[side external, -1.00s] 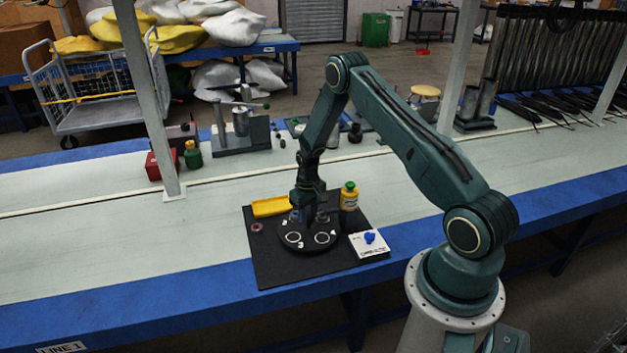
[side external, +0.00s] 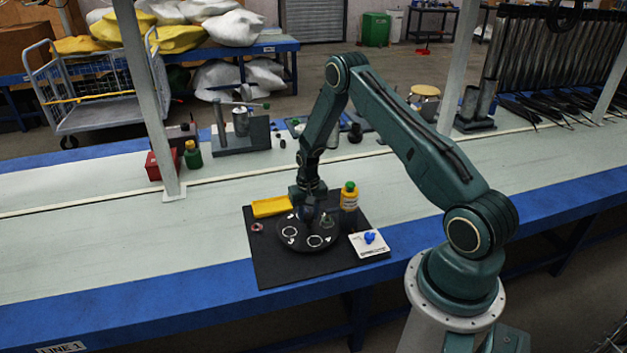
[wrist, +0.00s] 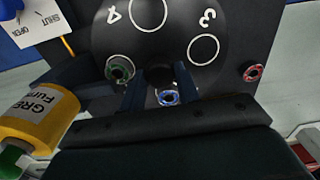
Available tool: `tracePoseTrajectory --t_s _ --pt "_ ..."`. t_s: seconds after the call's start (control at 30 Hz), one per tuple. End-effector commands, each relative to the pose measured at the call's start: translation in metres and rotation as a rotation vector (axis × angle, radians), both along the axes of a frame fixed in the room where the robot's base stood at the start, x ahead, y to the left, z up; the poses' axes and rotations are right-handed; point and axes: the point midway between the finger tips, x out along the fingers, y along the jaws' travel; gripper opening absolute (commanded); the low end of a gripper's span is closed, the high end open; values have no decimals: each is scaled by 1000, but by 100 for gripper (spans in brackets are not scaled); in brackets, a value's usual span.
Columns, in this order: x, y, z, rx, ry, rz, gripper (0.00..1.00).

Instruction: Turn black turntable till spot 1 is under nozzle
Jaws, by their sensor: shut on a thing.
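The black turntable (side external: 303,246) lies on the dark mat; it also shows in the wrist view (wrist: 205,15). Its white circles marked 3 (wrist: 203,49) and 4 (wrist: 149,12) are bare. A green-rimmed tube (wrist: 119,68) and a blue-rimmed tube (wrist: 168,96) stand at its near side in the wrist view. My gripper (wrist: 160,88) reaches down over that side, its fingers shut on a dark knob (wrist: 158,73) beside the blue-rimmed tube. The side view also shows my gripper (side external: 309,207) over the far part of the turntable. Spot 1 is hidden, and I cannot make out the nozzle.
A red-rimmed tube (wrist: 252,73) stands on the mat (side external: 275,270) off the turntable. A yellow tray (side external: 271,206), a yellow bottle (side external: 349,196) with a green cap and a white card with a blue knob (side external: 369,237) surround the turntable. The mat's front left is clear.

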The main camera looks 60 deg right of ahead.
Motion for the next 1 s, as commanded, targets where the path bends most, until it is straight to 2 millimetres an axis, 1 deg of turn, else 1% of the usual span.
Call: tracePoseTrajectory --t_s 0.57,0.6,0.67,0.7,1.0 --pt "0 0 1 0 -1 -21 0" --pt "0 0 1 0 -1 -21 40" --pt "0 0 1 -1 -1 -21 52" --pt "0 0 1 -1 -1 -21 54" --pt "0 0 1 -1 -1 -21 54"
